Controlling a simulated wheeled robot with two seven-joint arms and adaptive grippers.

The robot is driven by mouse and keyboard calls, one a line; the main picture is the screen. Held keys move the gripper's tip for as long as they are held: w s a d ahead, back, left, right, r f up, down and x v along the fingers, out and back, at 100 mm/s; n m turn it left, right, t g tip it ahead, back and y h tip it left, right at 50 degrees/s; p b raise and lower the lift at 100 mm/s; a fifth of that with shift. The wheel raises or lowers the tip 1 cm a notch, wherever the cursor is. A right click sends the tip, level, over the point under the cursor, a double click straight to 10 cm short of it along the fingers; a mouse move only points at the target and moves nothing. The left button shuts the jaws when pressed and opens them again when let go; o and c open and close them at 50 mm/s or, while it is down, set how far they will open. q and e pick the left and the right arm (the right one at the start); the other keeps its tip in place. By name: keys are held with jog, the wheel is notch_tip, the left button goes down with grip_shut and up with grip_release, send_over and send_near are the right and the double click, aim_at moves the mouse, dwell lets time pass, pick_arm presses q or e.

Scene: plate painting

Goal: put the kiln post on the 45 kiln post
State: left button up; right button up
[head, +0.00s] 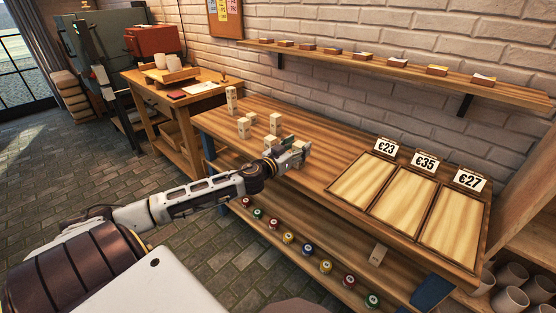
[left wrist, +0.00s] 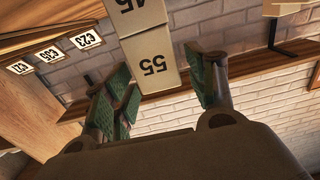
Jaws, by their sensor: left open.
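My left gripper (head: 293,152) is open over the workbench (head: 325,168), with pale kiln posts at its fingers. In the left wrist view, which is turned over, a post marked 55 (left wrist: 153,66) is between the spread green-padded fingers (left wrist: 165,82). It stands end to end on a post marked 45 (left wrist: 137,14), nearer the bench. The two look roughly in line; slight overhang is hard to judge. In the head view the gripper hides most of this stack (head: 298,163). My right gripper is not in view.
A tall post (head: 231,99) and shorter posts (head: 244,127), (head: 276,123) stand left of the gripper. A tray with price cards (head: 465,210) lies right. A wall shelf (head: 400,68) runs behind.

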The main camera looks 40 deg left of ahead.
aim_at(296, 147)
pick_arm(q)
jog(key=shift+s, duration=1.85)
jog(key=shift+s+a, duration=0.1)
jog(key=shift+s, duration=0.55)
jog(key=s+p, duration=0.1)
jog(key=s, duration=0.4)
jog(key=shift+s+a, duration=0.15)
jog(key=shift+s, duration=0.1)
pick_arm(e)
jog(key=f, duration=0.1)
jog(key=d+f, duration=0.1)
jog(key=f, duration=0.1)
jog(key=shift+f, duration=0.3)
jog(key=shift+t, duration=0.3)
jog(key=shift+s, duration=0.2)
